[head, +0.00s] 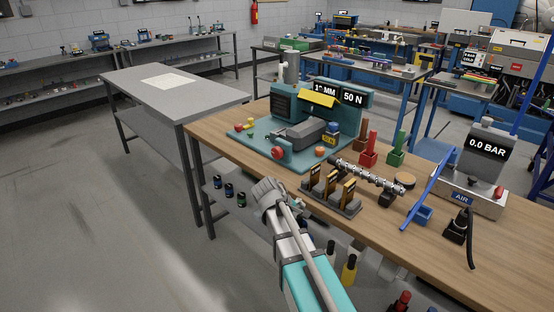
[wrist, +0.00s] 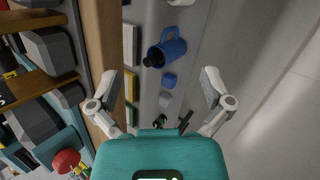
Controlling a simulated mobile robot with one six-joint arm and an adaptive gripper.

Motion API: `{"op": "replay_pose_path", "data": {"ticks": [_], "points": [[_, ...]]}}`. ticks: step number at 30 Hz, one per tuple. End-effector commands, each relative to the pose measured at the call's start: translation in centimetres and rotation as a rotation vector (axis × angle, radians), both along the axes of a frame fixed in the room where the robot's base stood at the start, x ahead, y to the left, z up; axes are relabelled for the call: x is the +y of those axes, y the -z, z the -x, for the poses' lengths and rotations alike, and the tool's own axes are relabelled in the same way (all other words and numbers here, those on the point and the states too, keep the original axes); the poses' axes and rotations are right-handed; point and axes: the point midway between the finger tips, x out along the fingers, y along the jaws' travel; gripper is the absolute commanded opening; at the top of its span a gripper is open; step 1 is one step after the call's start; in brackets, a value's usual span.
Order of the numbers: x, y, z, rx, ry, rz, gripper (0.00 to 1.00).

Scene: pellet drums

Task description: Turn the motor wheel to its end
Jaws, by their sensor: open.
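A teal machine (head: 292,103) with displays reading 50 N and a partly covered MM value stands on the wooden bench. A red round knob (head: 278,153) sits on its front and may be the motor wheel; no label confirms this. A red round part (wrist: 66,161) also shows at the lower left of the wrist view, and looks like the same knob. My gripper (head: 267,193) is off the bench's front edge, in front of and below the knob, apart from it. In the wrist view my gripper's (wrist: 160,82) two fingers are spread with nothing between them.
The wooden bench (head: 215,130) also holds a dark rack (head: 335,210) with upright pieces, a red block (head: 368,158) and a grey unit reading 0.0 BAR (head: 485,150). In the wrist view a blue mug-like item (wrist: 172,52) lies beyond the fingers. The floor at left is clear.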

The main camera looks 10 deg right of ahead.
Motion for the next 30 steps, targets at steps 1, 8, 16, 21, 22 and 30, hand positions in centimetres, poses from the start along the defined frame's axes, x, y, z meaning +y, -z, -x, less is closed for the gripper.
{"op": "replay_pose_path", "data": {"ticks": [1,8,16,21,22,30], "points": [[0.5,0.4,-2.3,0.015,-0.066,0.071,1.0],[2.6,-1.2,-9.3,0.112,-0.344,0.424,1.0],[7.8,-4.2,-16.8,0.28,-0.599,0.861,1.0],[11.2,-5.9,-19.8,0.382,-0.688,1.079,1.0],[11.7,-6.1,-20.1,0.396,-0.697,1.107,1.0],[13.2,-7.2,-21.0,0.448,-0.726,1.207,1.0]]}}
